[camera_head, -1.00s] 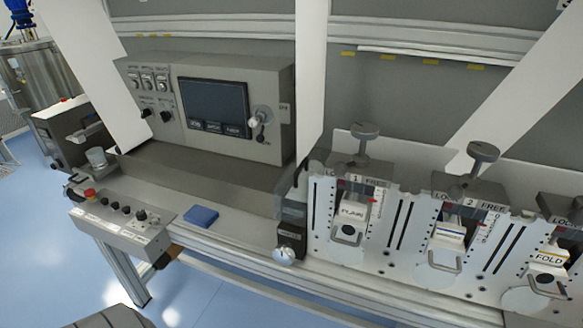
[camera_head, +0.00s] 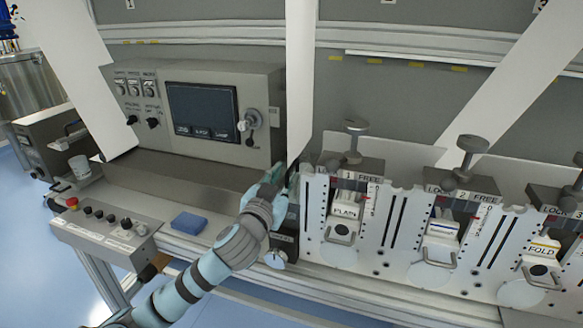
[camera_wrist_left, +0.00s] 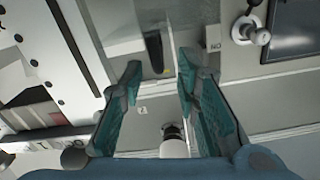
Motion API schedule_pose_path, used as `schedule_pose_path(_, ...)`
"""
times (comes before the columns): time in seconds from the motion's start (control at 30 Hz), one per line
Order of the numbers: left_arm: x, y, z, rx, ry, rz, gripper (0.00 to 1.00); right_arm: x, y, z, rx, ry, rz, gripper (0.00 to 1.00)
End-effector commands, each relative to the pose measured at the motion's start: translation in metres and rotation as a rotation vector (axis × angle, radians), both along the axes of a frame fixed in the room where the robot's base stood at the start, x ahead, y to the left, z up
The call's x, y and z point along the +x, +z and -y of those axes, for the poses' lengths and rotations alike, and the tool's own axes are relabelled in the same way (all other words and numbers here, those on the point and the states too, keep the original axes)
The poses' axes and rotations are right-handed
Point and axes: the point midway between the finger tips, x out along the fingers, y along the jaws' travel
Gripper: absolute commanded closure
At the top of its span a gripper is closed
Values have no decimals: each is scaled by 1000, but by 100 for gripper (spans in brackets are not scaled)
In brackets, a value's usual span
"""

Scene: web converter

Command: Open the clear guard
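My left gripper (camera_head: 274,178) is raised over the bench, beside the left end of the white station plate, and partly hides what is there. In the left wrist view the two teal fingers (camera_wrist_left: 158,68) are apart, with nothing held between them. A black upright handle (camera_wrist_left: 154,52) lies just beyond the fingertips, apart from them as far as I can tell. It seems to sit on a pale, see-through panel (camera_wrist_left: 122,38), which may be the clear guard; its edges are hard to make out. In the head view the guard is not clearly visible. My right gripper is not in view.
A grey control cabinet (camera_head: 262,80) with a dark screen (camera_head: 202,111) stands behind left. A button box (camera_head: 105,230) and a blue block (camera_head: 188,223) are on the front bench. White station plates (camera_head: 395,235) with knobs fill the right. A white web strip (camera_head: 299,80) hangs close behind my gripper.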

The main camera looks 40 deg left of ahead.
Motion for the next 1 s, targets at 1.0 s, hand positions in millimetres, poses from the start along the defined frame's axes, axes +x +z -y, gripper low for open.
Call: schedule_pose_path(1.0,56,-1,-19,0,-1,-2,100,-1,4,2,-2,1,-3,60)
